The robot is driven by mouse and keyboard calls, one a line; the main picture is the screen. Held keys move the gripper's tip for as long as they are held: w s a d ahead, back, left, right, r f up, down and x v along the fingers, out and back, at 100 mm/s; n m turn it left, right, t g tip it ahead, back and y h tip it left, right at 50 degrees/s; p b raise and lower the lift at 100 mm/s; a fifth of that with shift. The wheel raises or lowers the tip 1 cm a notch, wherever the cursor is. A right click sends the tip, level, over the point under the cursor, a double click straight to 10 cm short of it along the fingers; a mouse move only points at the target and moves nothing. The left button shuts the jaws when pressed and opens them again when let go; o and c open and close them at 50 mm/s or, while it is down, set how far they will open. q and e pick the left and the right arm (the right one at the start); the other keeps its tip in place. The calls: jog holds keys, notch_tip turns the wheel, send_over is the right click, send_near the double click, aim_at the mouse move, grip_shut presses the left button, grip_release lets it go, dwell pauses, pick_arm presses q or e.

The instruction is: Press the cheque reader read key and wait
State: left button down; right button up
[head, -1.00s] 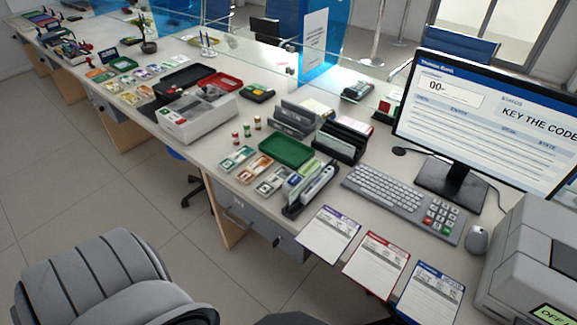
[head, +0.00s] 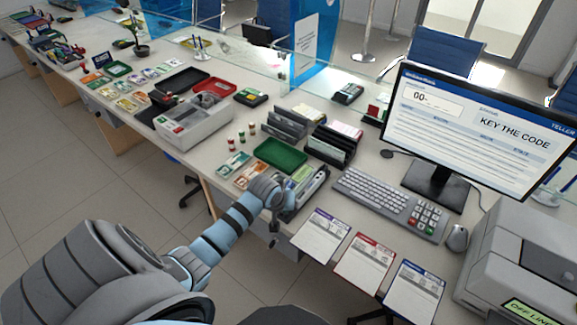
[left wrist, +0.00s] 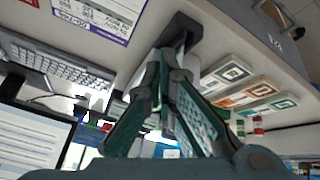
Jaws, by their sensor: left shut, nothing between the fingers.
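The cheque reader (head: 312,186) is a long, narrow grey and black device at the front edge of the counter, right of the green tray. My left gripper (head: 285,203) is at its near left end in the head view, and my wrist covers part of it. In the left wrist view the shut, empty fingers (left wrist: 175,72) point at the dark end of the reader (left wrist: 182,28). The read key cannot be made out, and I cannot tell whether the fingertips touch the reader. My right gripper is out of view.
Three printed slips (head: 320,233) lie along the front edge, right of my left gripper. Behind are a keyboard (head: 370,193) and a monitor (head: 480,125) reading "KEY THE CODE". A green tray (head: 281,155) and card stacks (head: 234,163) crowd the left.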

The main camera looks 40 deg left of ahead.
pick_arm(q)
jog(key=w+a+r+n+t, duration=0.1)
jog(key=w+a+r+n, duration=0.4)
jog(key=w+a+r, duration=0.3)
jog(key=shift+w+r, duration=0.3)
jog(key=shift+w, duration=0.7)
jog(key=shift+a, duration=0.1)
jog(key=b, duration=0.9)
send_over(289, 186)
jog(key=a, duration=0.1)
jog(key=f, duration=0.8)
jog(key=shift+w+a, duration=0.2)
jog(key=shift+w, duration=0.05)
jog(key=shift+f, duration=0.5)
jog(key=shift+f+y, duration=0.3)
jog(key=shift+f, duration=0.1)
